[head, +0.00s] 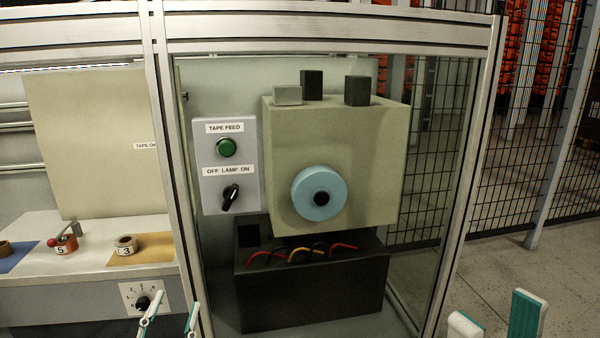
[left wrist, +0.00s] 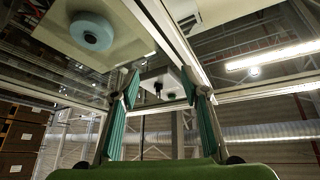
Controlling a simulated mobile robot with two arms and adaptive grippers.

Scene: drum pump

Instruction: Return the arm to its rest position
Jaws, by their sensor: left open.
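My left gripper (head: 170,318) is at the bottom edge of the head view, in front of the bench and left of the cabinet. Its two fingertips stand apart with nothing between them. In the left wrist view the gripper (left wrist: 160,82) points up, its green-padded fingers spread and empty. My right gripper (head: 495,318) shows at the bottom right of the head view, its fingertips apart and nothing visible between them. Both arms are mostly out of the head view. Neither gripper is seen touching anything.
A framed cabinet holds a beige machine with a blue roll (head: 319,193) and a panel with a green button (head: 226,147) and black lamp switch (head: 230,197). Left is a bench with tape rolls (head: 126,245) and a dial (head: 143,303). Mesh fence (head: 470,150) and open floor lie right.

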